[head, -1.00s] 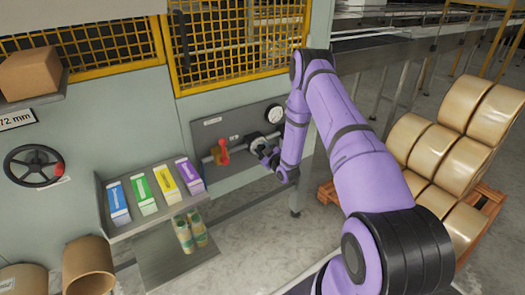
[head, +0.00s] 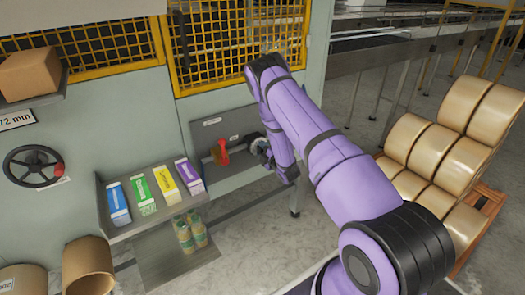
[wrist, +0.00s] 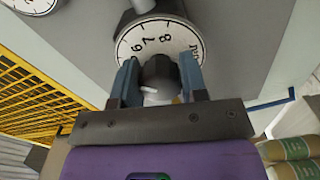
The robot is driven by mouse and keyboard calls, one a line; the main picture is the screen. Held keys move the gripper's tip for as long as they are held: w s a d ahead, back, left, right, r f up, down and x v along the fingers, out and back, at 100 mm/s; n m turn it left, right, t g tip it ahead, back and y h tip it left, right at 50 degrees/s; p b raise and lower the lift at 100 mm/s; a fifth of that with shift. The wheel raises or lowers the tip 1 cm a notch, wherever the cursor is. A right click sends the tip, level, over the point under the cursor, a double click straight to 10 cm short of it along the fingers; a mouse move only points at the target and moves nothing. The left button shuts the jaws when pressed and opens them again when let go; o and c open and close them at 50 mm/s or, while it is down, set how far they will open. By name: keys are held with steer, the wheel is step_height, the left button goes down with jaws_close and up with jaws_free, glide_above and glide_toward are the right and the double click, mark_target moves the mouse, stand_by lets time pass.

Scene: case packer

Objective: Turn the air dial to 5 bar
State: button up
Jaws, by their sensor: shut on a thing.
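The air dial (wrist: 160,38) is a round white scale with black ticks in the wrist view; the figures 6, 7 and 8 show on its upper part. Its dark knob (wrist: 159,70) stands between the two blue fingers of my gripper (wrist: 158,84), which is shut on it. A small white mark shows on the knob's near side; which figure it points to I cannot tell. In the head view my gripper (head: 262,151) is at the dial on the grey panel, and my arm hides most of it. Part of a white gauge (wrist: 32,3) shows at the wrist view's top left.
A red valve handle (head: 221,153) sits on the pipe just left of my gripper. A shelf with several coloured cartons (head: 165,178) is lower left. A black handwheel (head: 33,166) is far left. A pallet of large tan rolls (head: 440,152) stands right.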

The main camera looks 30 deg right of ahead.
steer(key=shift+f+n, duration=0.1)
steer(key=shift+n, duration=0.8)
steer(key=shift+s, duration=0.1)
steer(key=o, duration=0.9)
steer(key=s, duration=1)
steer(key=shift+s+d, duration=0.25)
steer(key=shift+s, duration=0.1)
